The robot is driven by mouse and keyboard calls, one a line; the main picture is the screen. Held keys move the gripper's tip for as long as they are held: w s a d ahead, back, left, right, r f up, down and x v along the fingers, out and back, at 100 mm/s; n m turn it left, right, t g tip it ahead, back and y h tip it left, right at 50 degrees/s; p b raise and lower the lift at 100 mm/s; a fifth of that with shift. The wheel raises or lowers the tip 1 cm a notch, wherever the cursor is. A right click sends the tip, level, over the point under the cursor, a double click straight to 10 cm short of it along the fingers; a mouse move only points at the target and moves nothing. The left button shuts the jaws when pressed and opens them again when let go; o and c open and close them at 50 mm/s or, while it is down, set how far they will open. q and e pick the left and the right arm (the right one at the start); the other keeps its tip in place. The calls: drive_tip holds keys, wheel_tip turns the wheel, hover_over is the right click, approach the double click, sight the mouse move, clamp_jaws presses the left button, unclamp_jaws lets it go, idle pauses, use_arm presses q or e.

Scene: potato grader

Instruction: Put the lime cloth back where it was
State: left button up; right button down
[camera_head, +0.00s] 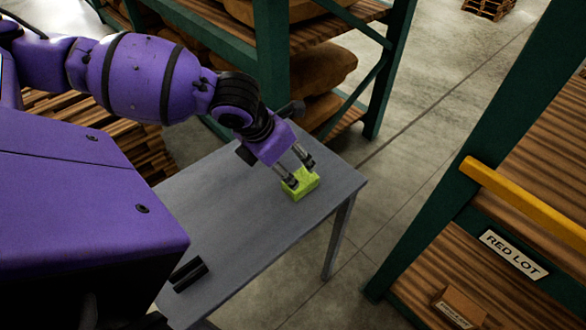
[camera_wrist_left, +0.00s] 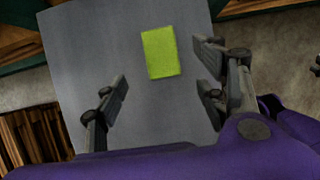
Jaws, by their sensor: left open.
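The lime cloth (camera_head: 301,186) is a small folded block lying on the grey table (camera_head: 235,190), close to the table's far right corner. My left gripper (camera_head: 297,170) is right by it, fingers pointing down at the cloth. In the left wrist view the cloth (camera_wrist_left: 160,53) lies on the grey table top, beyond the fingertips and between their lines. The left gripper (camera_wrist_left: 160,92) is open there with nothing between its fingers. Whether a finger touches the cloth cannot be told. My right gripper is not in view.
A black object (camera_head: 187,274) lies near the table's front edge. A green-framed rack with sacks (camera_head: 325,68) stands behind the table. Another rack at the right has a yellow bar (camera_head: 520,203), a RED LOT label (camera_head: 513,254) and a small box (camera_head: 459,307). Bare floor separates table and right rack.

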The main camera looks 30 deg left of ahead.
use_arm(q)
drive_tip(key=shift+v, duration=1.25)
idle(0.6)
